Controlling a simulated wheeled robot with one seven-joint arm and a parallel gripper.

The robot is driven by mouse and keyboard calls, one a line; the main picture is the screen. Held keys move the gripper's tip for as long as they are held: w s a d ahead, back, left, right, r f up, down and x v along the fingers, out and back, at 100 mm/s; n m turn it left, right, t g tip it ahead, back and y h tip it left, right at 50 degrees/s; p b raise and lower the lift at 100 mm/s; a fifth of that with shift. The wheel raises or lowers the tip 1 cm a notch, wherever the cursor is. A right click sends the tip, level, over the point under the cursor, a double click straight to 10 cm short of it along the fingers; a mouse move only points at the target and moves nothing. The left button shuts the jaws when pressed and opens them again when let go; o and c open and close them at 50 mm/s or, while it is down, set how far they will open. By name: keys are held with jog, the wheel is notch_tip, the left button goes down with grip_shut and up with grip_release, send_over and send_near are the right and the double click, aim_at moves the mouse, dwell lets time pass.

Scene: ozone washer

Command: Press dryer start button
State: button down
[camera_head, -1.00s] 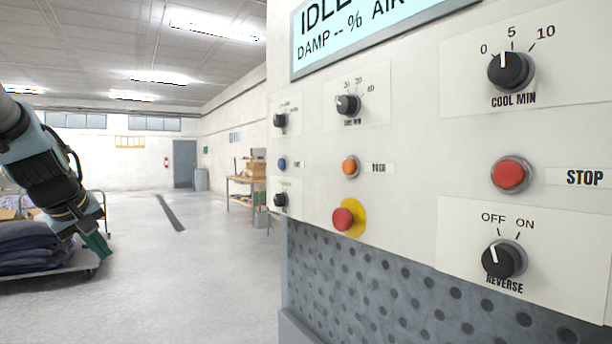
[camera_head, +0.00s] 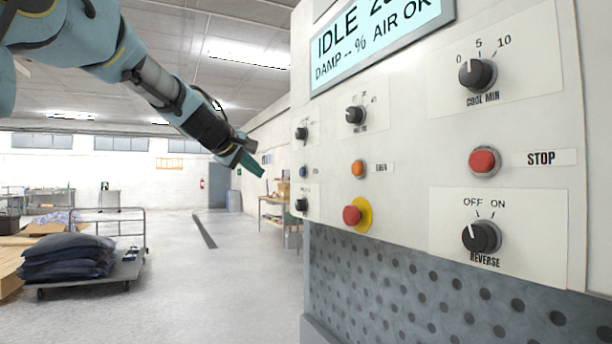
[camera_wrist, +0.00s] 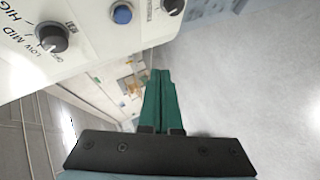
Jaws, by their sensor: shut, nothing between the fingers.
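The dryer's control panel (camera_head: 400,215) fills the right side of the head view. A small blue button (camera_head: 303,171) sits near its left edge, with a label too small to read. The blue button (camera_wrist: 122,14) also shows at the top of the wrist view, on the pale panel. My gripper (camera_head: 259,169) is to the left of the panel in the head view. Its green fingers are shut and empty. In the wrist view, the fingers (camera_wrist: 160,76) point up, below and to the right of the blue button, apart from it.
The panel also has an orange button (camera_head: 358,169), a red stop button (camera_head: 485,161), a red-and-yellow emergency button (camera_head: 353,215) and several black knobs. A display (camera_head: 380,40) reads IDLE. A cart (camera_head: 90,275) with dark folded cloth stands at left. The middle floor is clear.

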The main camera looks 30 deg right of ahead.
aim_at(303, 172)
jog(key=d+p, duration=0.8)
jog(key=shift+s+d+p, duration=0.3)
jog(key=shift+s+d, duration=0.05)
jog(key=shift+s, duration=0.1)
jog(key=shift+d, duration=0.1)
dwell(1.9)
jog(key=shift+s+d+p, duration=0.1)
jog(key=shift+d+p, duration=0.25)
